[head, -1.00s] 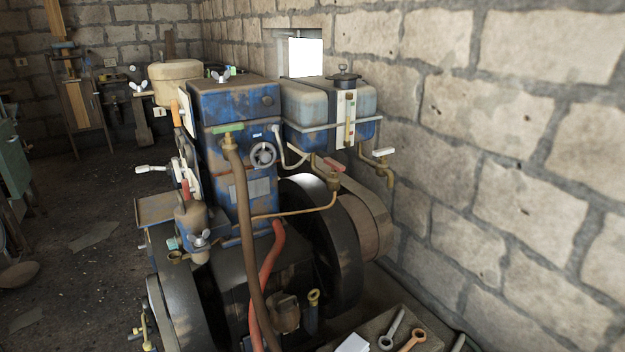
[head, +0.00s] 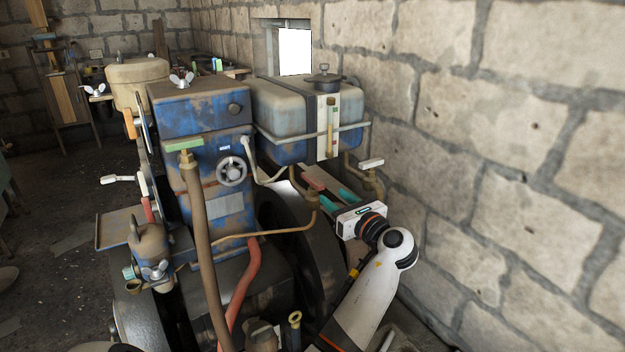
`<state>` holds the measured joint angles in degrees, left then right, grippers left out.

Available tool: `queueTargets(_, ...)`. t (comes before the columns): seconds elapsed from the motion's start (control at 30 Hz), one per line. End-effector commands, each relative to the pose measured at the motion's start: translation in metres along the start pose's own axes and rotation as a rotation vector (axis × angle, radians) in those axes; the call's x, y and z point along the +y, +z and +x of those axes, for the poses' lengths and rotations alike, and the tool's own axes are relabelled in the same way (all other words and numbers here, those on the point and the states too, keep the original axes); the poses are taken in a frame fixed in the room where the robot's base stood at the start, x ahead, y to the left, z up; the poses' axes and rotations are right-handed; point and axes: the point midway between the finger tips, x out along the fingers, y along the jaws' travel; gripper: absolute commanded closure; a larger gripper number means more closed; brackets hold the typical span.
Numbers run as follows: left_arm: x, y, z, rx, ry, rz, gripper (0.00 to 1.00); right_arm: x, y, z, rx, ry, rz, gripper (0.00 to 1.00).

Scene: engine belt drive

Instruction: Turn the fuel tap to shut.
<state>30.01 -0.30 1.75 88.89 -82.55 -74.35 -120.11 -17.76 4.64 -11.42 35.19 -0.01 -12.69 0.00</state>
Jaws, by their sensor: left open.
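The lever slopes down to the right. My left gripper (head: 326,184) is open, its teal-padded fingers reaching up and left from its white body, close to the red lever. The lever appears near or between the fingers; I cannot tell whether they touch it. The tap's body is partly hidden. My right gripper is not in view.
Another tap with a white lever (head: 371,163) stands just right of the fingers. A green-handled tap (head: 184,145) tops the brown hose. The flywheel (head: 308,240) lies below, and the stone wall (head: 480,180) is close on the right.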

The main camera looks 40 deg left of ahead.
Motion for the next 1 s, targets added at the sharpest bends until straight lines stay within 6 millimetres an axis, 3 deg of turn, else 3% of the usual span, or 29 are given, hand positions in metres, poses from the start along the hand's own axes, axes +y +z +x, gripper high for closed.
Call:
queueTargets(0.5, 0.001, 0.000, 0.094, -0.001, 0.002, 0.001, 0.58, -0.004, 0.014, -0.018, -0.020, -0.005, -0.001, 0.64)
queueTargets(0.7, 0.001, 0.001, 0.109, -0.001, 0.004, -0.001, 0.58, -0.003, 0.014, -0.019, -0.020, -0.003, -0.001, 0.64)
queueTargets(1.0, 0.001, 0.002, 0.111, -0.002, 0.004, -0.001, 0.58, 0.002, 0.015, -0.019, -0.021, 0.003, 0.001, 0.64)
